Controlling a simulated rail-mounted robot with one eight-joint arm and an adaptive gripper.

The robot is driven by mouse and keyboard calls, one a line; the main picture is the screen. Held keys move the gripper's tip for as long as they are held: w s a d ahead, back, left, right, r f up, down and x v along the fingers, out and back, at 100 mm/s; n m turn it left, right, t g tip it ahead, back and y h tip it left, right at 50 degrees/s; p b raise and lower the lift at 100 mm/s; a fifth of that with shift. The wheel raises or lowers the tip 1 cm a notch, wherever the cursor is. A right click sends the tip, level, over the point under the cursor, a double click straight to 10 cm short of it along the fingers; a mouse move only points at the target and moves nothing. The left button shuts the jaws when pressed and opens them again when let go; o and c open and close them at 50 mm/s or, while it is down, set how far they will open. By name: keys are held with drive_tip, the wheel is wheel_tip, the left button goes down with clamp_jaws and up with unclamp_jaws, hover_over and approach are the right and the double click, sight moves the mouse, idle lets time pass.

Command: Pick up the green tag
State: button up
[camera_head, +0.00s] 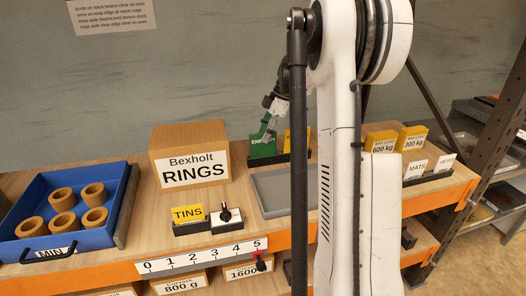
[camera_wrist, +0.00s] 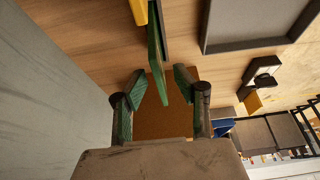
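The green tag (camera_head: 262,148) stands upright in a dark holder at the back of the shelf, with white lettering partly hidden by my gripper. In the wrist view the tag (camera_wrist: 155,52) shows nearly edge-on as a thin green plate. My gripper (camera_head: 269,128) is at the tag's top edge in the head view. In the wrist view my gripper (camera_wrist: 161,85) is open, with one finger on each side of the tag's near end. A gap shows between the tag and each finger.
A yellow tag (camera_head: 288,141) stands right beside the green one. The brown RINGS box (camera_head: 189,139) is to the left, a grey tray (camera_head: 268,201) in front. A TINS tag (camera_head: 187,214), a blue bin of rings (camera_head: 108,222) and several yellow and white tags are further off.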

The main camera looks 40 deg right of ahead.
drive_tip(key=shift+w+a+f, duration=0.1)
drive_tip(key=shift+a+f, duration=0.1)
drive_tip(key=shift+f, duration=0.4)
drive_tip(key=shift+f, duration=0.25)
drive_tip(key=shift+c, duration=0.5)
clamp_jaws()
